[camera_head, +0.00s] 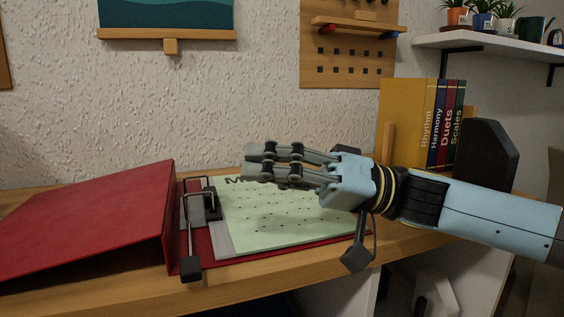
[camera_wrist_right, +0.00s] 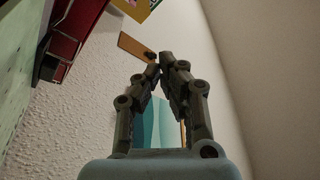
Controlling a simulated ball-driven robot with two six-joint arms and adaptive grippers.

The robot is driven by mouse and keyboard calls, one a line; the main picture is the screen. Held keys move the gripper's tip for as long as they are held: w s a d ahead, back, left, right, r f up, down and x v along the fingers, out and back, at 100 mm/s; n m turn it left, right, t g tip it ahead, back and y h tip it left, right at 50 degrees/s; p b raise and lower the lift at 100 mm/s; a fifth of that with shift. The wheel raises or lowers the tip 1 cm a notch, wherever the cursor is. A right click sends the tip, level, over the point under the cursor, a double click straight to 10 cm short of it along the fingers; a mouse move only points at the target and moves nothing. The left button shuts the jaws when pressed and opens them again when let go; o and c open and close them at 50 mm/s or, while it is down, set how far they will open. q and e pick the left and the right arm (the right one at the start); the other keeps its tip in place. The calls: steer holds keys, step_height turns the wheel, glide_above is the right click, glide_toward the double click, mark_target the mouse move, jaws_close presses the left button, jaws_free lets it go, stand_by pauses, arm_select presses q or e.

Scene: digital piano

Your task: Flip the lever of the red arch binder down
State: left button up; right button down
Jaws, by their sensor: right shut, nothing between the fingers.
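The red arch binder (camera_head: 85,225) lies open on the wooden desk, its cover tilted up on the left. Its metal lever (camera_head: 189,240) ends in a black handle (camera_head: 190,268) at the binder's front edge; its exact tilt is hard to judge. The arch mechanism (camera_head: 210,200) sits beside the printed green sheet (camera_head: 285,225). My right gripper (camera_head: 254,160) is shut and empty, above the sheet, pointing left, behind and right of the handle and apart from it. In the right wrist view its fingertips (camera_wrist_right: 160,60) meet, with part of the binder (camera_wrist_right: 82,20) at upper left. My left gripper is out of view.
Books (camera_head: 432,125) stand at the back right of the desk (camera_head: 130,300), near a dark upright object (camera_head: 487,153). A pegboard (camera_head: 350,60) and a picture (camera_head: 165,14) hang on the wall. The space in front of the handle is clear.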

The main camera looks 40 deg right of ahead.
steer(key=shift+s+d+f+p, duration=0.2)
steer(key=shift+d+p, duration=0.1)
steer(key=shift+d, duration=0.25)
steer(key=shift+s+d+f+p, duration=0.1)
steer(key=shift+d+f+p, duration=0.15)
steer(key=shift+d, duration=0.3)
